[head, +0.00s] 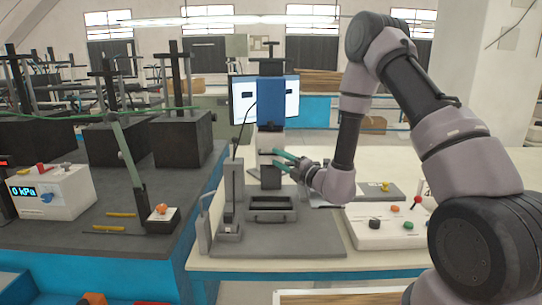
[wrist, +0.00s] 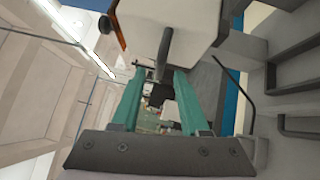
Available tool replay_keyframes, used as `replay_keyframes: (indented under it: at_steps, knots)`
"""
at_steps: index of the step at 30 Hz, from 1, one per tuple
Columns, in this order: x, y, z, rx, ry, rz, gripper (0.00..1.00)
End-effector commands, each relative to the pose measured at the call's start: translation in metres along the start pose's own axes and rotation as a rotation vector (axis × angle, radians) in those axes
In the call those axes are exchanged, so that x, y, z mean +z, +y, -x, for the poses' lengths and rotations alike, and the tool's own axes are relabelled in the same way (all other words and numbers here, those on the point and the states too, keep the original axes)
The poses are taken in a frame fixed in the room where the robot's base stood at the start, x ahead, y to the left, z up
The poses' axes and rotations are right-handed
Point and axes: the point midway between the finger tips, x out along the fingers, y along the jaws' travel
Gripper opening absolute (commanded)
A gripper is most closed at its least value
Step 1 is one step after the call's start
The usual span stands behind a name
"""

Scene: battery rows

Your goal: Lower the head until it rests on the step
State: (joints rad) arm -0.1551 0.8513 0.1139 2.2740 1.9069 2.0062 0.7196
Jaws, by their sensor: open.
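A blue upright unit (head: 271,98) with a dark lower end stands behind a grey base plate (head: 290,240), and I take it for part of the head's stand. A dark block (head: 270,178) sits below my gripper, above a dark open frame (head: 271,208) on the plate. I cannot tell which surface is the step, or whether the head touches it. My gripper (head: 274,157) has teal fingers, open and pointing left. In the wrist view, a dark rod (wrist: 165,48) shows between and beyond the open fingertips; contact is unclear.
A white control box (head: 390,226) with coloured knobs stands right of the plate. On the dark bench at left are a pressure box (head: 52,191) reading 0 kPa, a small box with an orange button (head: 162,217) and several weighted stands. A lit monitor (head: 290,100) is behind.

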Motion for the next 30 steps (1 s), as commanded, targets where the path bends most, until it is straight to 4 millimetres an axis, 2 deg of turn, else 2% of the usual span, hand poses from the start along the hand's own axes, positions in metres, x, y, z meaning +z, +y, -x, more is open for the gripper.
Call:
replay_keyframes:
  at_steps: [3,7,18,19,22,23,30]
  knots:
    - [0.0,0.001,-0.02,0.002,0.002,0.002,0.45]
    - [0.0,0.001,-0.034,0.002,0.001,0.002,0.45]
    - [0.0,0.0,-0.04,0.0,0.0,0.0,0.45]
    - [0.0,0.0,-0.04,0.0,0.0,0.0,0.41]
    - [0.0,0.0,-0.04,0.0,0.001,0.0,0.03]
    - [0.0,0.0,-0.04,0.0,0.001,0.0,0.0]
    - [0.0,0.001,-0.04,0.0,0.001,0.0,0.0]
